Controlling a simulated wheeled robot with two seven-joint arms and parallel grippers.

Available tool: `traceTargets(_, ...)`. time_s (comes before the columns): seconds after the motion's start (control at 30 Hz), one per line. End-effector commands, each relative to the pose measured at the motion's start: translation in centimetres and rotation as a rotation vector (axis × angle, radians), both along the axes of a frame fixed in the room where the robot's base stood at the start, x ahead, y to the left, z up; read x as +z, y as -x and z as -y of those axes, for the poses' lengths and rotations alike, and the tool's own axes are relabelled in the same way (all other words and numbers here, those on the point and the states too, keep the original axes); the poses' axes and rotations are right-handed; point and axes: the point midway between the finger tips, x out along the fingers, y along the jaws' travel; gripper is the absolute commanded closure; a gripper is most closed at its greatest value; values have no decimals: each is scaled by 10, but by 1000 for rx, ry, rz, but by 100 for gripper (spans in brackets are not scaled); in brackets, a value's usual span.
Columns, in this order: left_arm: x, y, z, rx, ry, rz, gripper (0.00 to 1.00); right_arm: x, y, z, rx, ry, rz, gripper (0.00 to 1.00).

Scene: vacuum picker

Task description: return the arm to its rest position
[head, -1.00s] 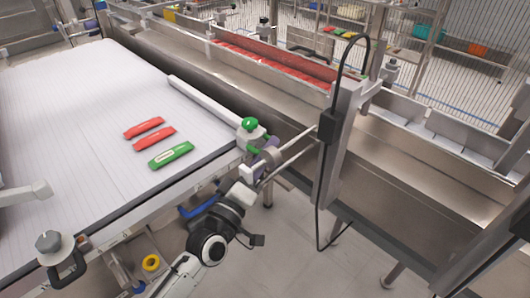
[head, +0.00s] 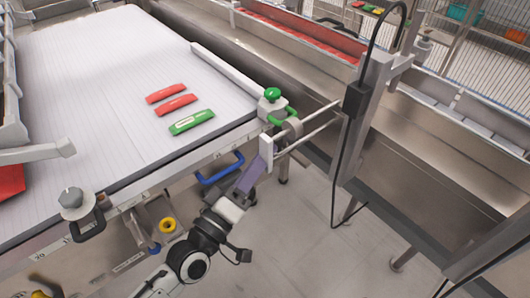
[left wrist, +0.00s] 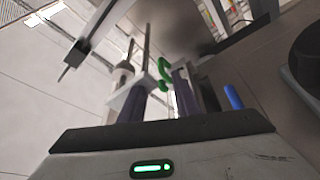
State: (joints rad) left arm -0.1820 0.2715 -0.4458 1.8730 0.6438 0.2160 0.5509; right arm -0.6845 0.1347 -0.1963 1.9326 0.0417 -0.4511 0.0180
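My left gripper (head: 251,174) is off the table's near right corner, below the green-knobbed clamp (head: 271,105) and close to the white bracket (head: 266,153). My left forearm runs down to the bottom edge of the head view. My right gripper is not in view.
Two red packets (head: 171,99) and a green packet (head: 192,122) lie on the white conveyor (head: 110,110). A post with a black box (head: 355,100) stands right of the gripper. A blue handle (head: 221,170) is beside my arm.

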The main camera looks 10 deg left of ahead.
Motion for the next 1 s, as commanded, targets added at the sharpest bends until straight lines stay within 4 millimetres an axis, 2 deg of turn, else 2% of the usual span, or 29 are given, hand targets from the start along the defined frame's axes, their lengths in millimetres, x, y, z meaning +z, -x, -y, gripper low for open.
traceTargets(0.4,-2,1,2,-5,-15,-7,71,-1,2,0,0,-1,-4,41)
traceTargets(0.57,-20,14,14,-53,-176,-82,71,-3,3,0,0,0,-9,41)
traceTargets(0.67,-45,31,19,-102,-369,-172,71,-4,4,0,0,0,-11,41)
traceTargets(0.77,-74,55,11,-152,-585,-285,71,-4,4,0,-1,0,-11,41)
traceTargets(0.9,-113,96,-20,-213,-862,-462,71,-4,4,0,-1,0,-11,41)
traceTargets(1.0,-129,122,-43,-248,-995,-569,71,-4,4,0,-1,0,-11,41)
